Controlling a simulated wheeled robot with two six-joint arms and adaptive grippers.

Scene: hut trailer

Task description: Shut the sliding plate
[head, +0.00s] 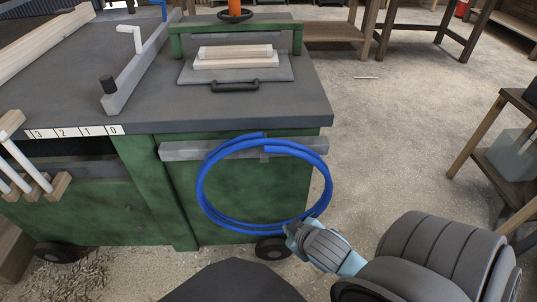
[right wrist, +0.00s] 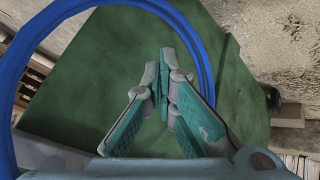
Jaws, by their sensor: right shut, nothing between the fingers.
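A grey plate (head: 283,73) with a black handle (head: 235,86) at its front edge lies on the dark top of the green machine (head: 160,180). It sits under a green frame (head: 236,27). Pale wooden blocks (head: 236,57) rest on the plate; whether an opening lies beneath them cannot be told. My right gripper (head: 290,228) is low in front of the machine's green side, at the lower right of a blue hose loop, well below the plate. In the right wrist view its fingers (right wrist: 164,75) are together and empty. My left gripper is not in view.
The blue hose (head: 201,190) hangs in a loop from a grey bar (head: 185,151) on the machine's side, close to my right gripper. A grey fence (head: 140,72) and a white crank (head: 130,35) stand left of the plate. Open floor lies right, with a wooden rack (head: 478,150) beyond.

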